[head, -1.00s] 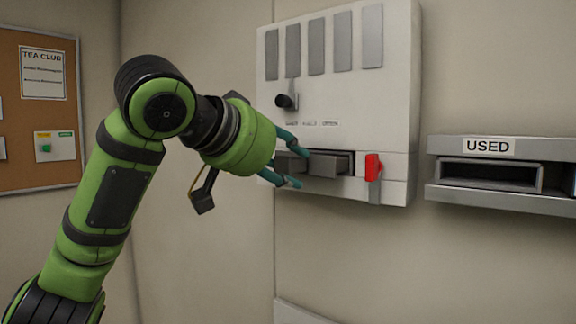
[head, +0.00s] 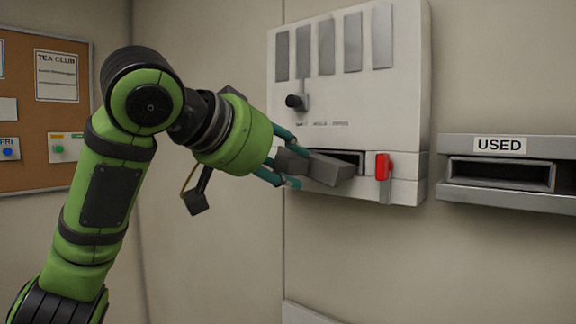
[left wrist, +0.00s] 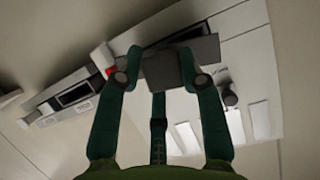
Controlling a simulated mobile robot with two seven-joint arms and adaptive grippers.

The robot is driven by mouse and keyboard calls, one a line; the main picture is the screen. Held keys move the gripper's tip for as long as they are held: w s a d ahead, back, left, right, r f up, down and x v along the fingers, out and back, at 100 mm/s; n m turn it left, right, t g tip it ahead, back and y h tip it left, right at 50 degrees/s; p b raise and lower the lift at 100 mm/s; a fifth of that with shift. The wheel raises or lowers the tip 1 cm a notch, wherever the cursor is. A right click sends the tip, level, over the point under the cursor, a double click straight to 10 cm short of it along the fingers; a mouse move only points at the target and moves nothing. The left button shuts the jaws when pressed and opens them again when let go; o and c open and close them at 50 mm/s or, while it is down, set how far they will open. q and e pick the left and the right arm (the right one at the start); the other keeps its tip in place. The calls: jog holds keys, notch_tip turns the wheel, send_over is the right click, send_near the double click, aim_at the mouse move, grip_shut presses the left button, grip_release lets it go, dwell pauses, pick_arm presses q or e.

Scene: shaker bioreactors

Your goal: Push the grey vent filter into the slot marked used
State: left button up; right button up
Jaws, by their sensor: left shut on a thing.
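The grey vent filter (head: 331,171) is a dark grey block in front of the white wall unit's open slot (head: 349,158). It is tilted to the slot; I cannot tell whether its far end is fully clear. My left gripper (head: 284,163) is shut on the filter's near end. In the left wrist view the filter (left wrist: 172,72) sits between the teal fingers (left wrist: 163,75). The slot marked USED (head: 502,173) is in a grey wall housing at the right, and its opening looks empty. My right gripper is in no view.
The white wall unit (head: 405,90) has a red latch (head: 384,167) right of its slot and a black knob (head: 295,102) above. Bare wall lies between it and the USED housing (head: 463,202). A cork board (head: 25,184) hangs at the left.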

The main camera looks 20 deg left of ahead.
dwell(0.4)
pick_arm(q)
jog(key=shift+s+a+b, duration=0.3)
jog(key=shift+s, duration=0.4)
jog(key=shift+s+a+b, duration=0.25)
jog(key=shift+s, duration=0.45)
